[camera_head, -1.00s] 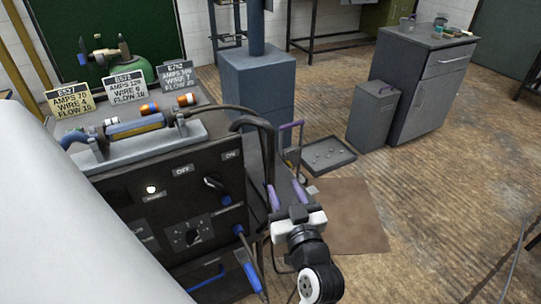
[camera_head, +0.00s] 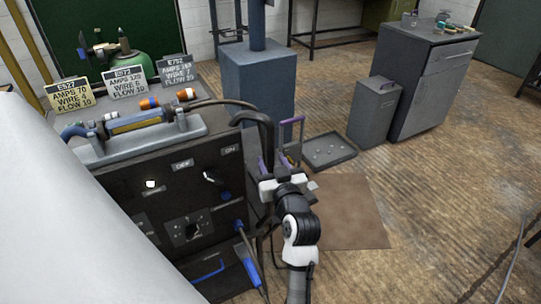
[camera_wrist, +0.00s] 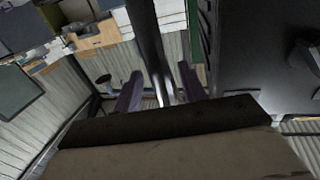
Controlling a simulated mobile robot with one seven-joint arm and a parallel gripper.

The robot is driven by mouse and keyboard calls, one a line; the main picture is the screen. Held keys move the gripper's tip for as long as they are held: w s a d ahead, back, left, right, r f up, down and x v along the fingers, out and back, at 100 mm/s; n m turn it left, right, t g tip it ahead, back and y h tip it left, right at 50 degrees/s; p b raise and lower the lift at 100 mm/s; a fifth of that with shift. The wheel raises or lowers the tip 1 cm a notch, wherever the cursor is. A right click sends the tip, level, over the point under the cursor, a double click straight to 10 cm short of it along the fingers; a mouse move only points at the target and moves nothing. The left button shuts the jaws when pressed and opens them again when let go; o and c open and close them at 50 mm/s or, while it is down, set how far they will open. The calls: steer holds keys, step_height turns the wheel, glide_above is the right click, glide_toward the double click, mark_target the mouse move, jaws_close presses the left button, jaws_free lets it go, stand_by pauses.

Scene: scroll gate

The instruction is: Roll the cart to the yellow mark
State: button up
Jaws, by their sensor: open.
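What seems to be the cart shows as an upright frame with a purple handle bar (camera_head: 291,120) in the head view, standing beside the dark welding machine. Its lower part is hidden behind my gripper (camera_head: 273,164) and the machine. My gripper has purple fingers, is open, and is in front of the frame, close to the machine's right side. In the wrist view a dark upright post with a bright lower part lies between the open fingers (camera_wrist: 158,85); I cannot tell whether they touch it. No yellow mark is visible on the floor.
The welding machine (camera_head: 130,210) fills the left, with cables hanging at its right. A brown mat (camera_head: 350,215) and a shallow tray (camera_head: 328,152) lie on the floor. A grey bin (camera_head: 374,112) and cabinet (camera_head: 425,90) stand behind. The right floor is mostly clear, with a cable.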

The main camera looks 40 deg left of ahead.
steer(key=shift+x, duration=0.85)
steer(key=shift+c, duration=0.2)
jaws_close()
